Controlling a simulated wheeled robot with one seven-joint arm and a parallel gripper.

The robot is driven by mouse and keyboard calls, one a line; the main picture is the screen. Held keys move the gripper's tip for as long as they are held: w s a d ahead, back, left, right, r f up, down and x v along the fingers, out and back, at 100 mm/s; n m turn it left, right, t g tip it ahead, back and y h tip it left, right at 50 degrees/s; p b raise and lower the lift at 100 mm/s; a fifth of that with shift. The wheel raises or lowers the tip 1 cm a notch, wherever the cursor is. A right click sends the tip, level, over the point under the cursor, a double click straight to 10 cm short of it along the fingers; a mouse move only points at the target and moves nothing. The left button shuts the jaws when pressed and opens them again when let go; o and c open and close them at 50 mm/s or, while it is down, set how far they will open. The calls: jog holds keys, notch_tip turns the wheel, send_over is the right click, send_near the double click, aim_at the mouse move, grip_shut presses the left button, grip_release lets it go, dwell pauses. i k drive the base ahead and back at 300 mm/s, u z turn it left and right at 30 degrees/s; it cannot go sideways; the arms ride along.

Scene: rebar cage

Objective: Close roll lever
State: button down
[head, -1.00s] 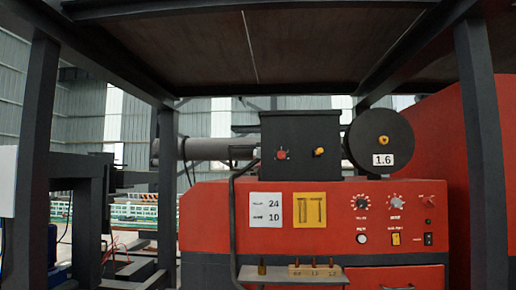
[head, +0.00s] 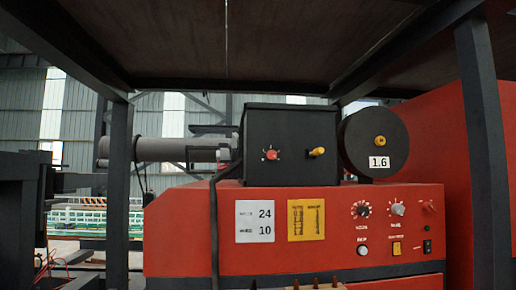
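A black box (head: 262,172) stands on top of the red machine (head: 175,230). Its front carries a red knob (head: 270,154) and a yellow lever-like handle (head: 317,151) that points left, roughly level. No label marks which part is the roll lever. A black round roll (head: 357,137) with a yellow centre and a "1.6" tag is right of the box.
A control panel with dials (head: 397,208) and a yellow switch (head: 396,248) is at the lower right. Dark posts (head: 484,150) and (head: 118,190) stand on both sides under a low overhead panel (head: 280,40).

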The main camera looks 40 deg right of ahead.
aim_at(317, 152)
jog(key=z, duration=0.6)
jog(key=i, duration=0.7)
jog(key=z, duration=0.7)
